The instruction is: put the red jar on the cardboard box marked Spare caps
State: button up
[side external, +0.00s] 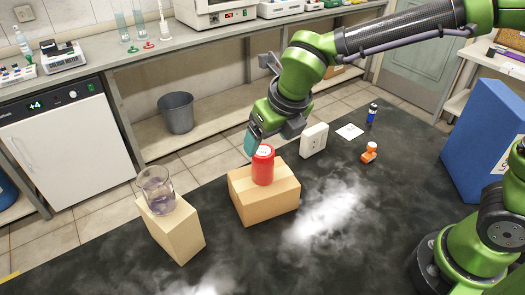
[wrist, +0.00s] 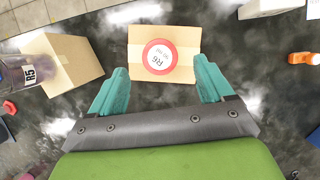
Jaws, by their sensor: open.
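The red jar (side external: 263,168) stands upright on a cardboard box (side external: 265,205) in the side view. In the wrist view the jar's round lid (wrist: 160,56), white with a red rim and marked R6, shows over the box top (wrist: 186,42). I cannot read any Spare caps marking on the box. My gripper (side external: 251,143) is open and empty, close to the top of the jar. In the wrist view its two teal fingers (wrist: 163,78) are spread wide, with the jar lid a little beyond the gap between their tips.
A glass beaker (side external: 157,190) with purplish liquid stands on a tan block (side external: 178,232) to the left.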

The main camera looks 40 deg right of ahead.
jog(key=s+d+r+n+t+y, duration=0.1)
jog(key=s+d+n, duration=0.6)
jog(key=n, duration=0.9)
jog(key=s+d+r+n+t+y, duration=0.1)
jog(key=s+d+r+n, duration=0.3)
jog(key=n, duration=1.1)
jog(key=s+d, duration=0.3)
jog(key=d, duration=0.1)
jog(key=shift+d+r+n+t, duration=0.2)
jog(key=shift+d+n+t, duration=0.1)
jog(key=shift+d+n, duration=0.1)
jog(key=shift+s, duration=0.1)
